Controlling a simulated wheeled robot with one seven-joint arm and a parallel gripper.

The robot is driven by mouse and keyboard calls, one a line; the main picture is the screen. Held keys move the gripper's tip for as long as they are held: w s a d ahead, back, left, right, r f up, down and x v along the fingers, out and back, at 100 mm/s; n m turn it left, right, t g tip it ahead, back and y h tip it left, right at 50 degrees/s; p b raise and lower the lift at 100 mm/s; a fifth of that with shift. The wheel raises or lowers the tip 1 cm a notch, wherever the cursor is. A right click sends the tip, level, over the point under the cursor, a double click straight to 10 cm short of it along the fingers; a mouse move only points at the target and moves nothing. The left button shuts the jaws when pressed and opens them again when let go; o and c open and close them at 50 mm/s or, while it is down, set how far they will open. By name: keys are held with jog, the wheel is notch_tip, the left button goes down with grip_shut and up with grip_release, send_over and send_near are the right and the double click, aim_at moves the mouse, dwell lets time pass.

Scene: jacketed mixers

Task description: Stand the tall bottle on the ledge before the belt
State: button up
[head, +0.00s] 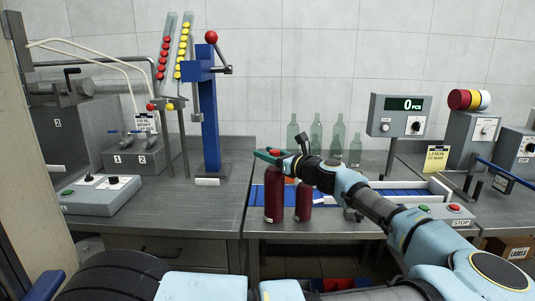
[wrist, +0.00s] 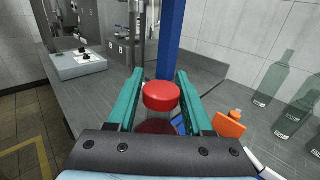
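The tall dark-red bottle (head: 274,200) is upright at the front of the belt (head: 345,193), its base near the front ledge. I cannot tell whether it rests there or hangs slightly above. My gripper (head: 268,155) is at its top, reaching in from the right. In the wrist view, the bottle's red cap (wrist: 161,96) lies between the two teal fingers of my gripper (wrist: 160,88). The fingers are well apart and close to the cap's sides; whether they press on it is unclear. The bottle's lower part is mostly hidden there.
A shorter dark-red bottle (head: 304,203) stands just right of the tall one. An orange container (wrist: 228,124) is right of my gripper. Several green bottles (head: 316,135) stand at the back. A blue press column (head: 209,125) rises at left. The left table (head: 215,205) has clear room.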

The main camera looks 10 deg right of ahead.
jog(key=shift+o, duration=0.8)
jog(key=shift+r, duration=0.2)
jog(key=b+v, duration=0.3)
jog(key=v, duration=0.9)
jog(key=shift+d, duration=0.1)
